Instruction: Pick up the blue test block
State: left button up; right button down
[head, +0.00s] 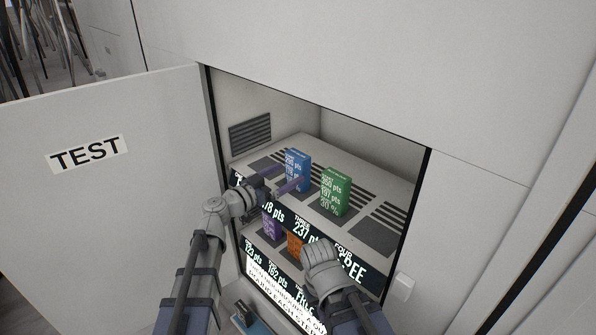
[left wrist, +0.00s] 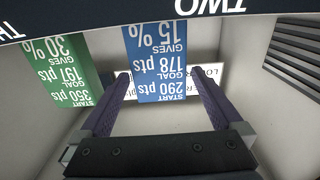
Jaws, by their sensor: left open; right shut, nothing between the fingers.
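The blue test block (head: 297,172) stands upright on the upper shelf of the open cupboard. It shows upside down in the left wrist view (left wrist: 157,65), with white printing on its face. My left gripper (head: 291,178) is open at the block. In the left wrist view its two dark purple fingers (left wrist: 166,78) lie on either side of the block, with a visible gap at the right finger; contact at the left one is hard to tell. My right gripper (head: 322,258) is shut and empty in front of the lower shelf, its fingertips mostly hidden.
A green block (head: 335,193) stands to the right of the blue one; it also shows in the left wrist view (left wrist: 62,75). A purple block (head: 271,224) and an orange block (head: 294,246) are on the lower shelf. The door marked TEST (head: 130,200) stands open at left.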

aim_at(293, 169)
pick_arm(q)
jog(key=x, duration=0.5)
jog(key=shift+d+r, duration=0.1)
jog(key=shift+r, duration=0.1)
jog(key=c, duration=1.5)
jog(key=shift+c, duration=0.3)
jog(key=shift+r, duration=0.1)
